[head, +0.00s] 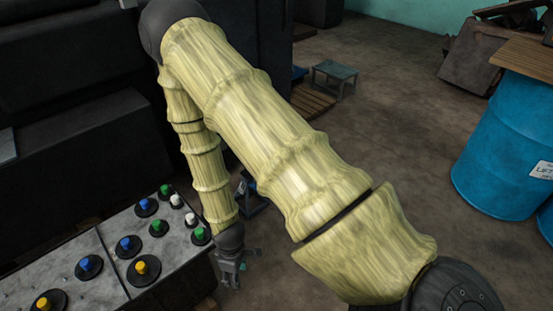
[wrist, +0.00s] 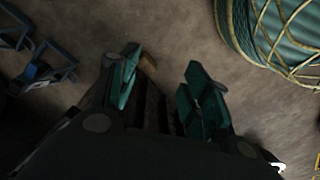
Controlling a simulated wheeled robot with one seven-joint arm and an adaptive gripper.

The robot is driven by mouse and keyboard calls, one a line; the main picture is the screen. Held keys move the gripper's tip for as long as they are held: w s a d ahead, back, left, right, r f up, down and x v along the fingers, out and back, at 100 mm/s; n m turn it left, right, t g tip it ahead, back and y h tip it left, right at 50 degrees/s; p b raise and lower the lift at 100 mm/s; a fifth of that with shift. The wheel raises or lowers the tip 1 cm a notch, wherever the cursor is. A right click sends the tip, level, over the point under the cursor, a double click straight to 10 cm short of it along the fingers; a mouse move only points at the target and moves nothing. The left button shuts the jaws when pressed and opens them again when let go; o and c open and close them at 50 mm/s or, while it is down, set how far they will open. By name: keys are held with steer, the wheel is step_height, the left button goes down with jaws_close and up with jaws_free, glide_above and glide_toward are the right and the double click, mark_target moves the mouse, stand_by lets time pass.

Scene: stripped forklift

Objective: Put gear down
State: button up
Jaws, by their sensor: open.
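My gripper (head: 234,274) hangs beside the right end of a grey-topped bench (head: 75,265) in the head view. In the wrist view its two teal-tipped fingers (wrist: 160,75) stand apart, with no gear visible between them. I cannot tell whether any of these is the gear. None of these discs shows in the wrist view.
Blue barrels (head: 500,150) stand at the right, and a small table (head: 335,73) stands at the back. Dark machinery (head: 70,110) fills the left. In the wrist view, a teal round thing with yellow cords (wrist: 275,35) is at upper right and blue-dark metal frames (wrist: 40,72) at left.

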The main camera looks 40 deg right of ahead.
steer(key=s+d+f+m, duration=0.1)
steer(key=s+m, duration=0.3)
steer(key=s, duration=0.5)
steer(key=s+d+f+m, duration=0.1)
steer(key=s+f+m, duration=0.1)
steer(key=s, duration=0.6)
steer(key=shift+s+f+m, duration=0.25)
steer(key=shift+s+m, duration=0.15)
steer(key=shift+m, duration=0.5)
steer(key=shift+d, duration=0.1)
step_height(320, 180, up, 9)
steer(key=p, duration=0.9)
